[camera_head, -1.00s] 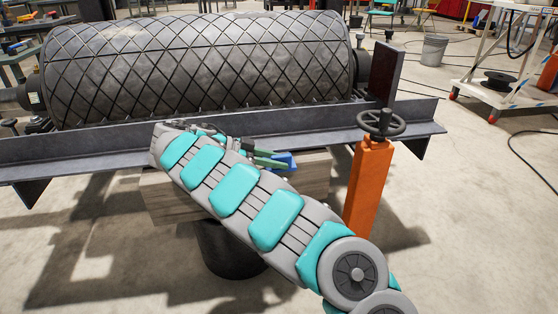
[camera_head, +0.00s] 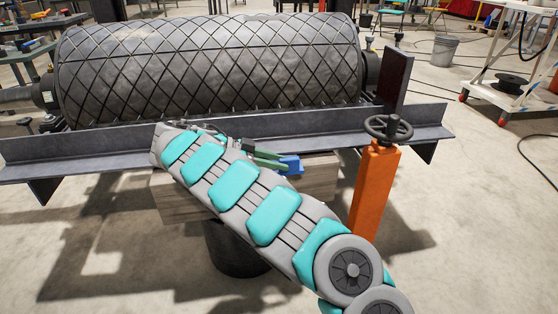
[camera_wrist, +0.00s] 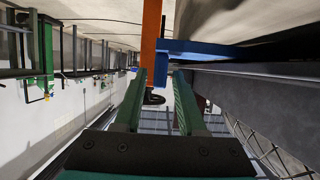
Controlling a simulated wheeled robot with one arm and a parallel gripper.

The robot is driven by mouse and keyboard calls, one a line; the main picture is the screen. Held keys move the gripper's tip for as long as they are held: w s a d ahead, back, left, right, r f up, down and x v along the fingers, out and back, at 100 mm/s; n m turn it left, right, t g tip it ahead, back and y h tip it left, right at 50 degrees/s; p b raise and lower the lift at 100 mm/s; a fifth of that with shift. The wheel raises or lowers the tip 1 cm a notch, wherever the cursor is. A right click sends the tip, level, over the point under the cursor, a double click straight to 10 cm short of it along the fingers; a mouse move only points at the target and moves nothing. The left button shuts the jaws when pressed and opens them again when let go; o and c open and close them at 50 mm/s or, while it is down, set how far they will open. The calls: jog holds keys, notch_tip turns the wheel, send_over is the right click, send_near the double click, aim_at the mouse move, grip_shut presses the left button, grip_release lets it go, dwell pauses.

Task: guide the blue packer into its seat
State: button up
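The blue packer (camera_head: 290,165) lies at the top of the wooden block (camera_head: 320,180), close to the steel frame's front beam. In the wrist view the blue packer (camera_wrist: 205,49) shows just beyond the fingertips, mostly toward the right finger. My gripper (camera_head: 268,157) has two green fingers at the packer's left side. In the wrist view my gripper (camera_wrist: 159,72) has its fingers apart, with a clear gap between them. I cannot tell whether a fingertip touches the packer. My arm hides part of the block. I cannot make out the seat.
The steel beam (camera_head: 80,152) runs across behind the block, below the ribbed pulley drum (camera_head: 210,65). An orange post (camera_head: 373,195) with a handwheel (camera_head: 388,128) stands right of the block. A dark bucket-like support (camera_head: 235,250) is under the block. Open floor lies at right.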

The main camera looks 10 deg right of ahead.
jog(key=o, duration=0.6)
jog(key=shift+c, duration=0.2)
jog(key=shift+o, duration=0.2)
jog(key=o, duration=0.4)
jog(key=shift+c, duration=0.2)
jog(key=shift+a, duration=0.1)
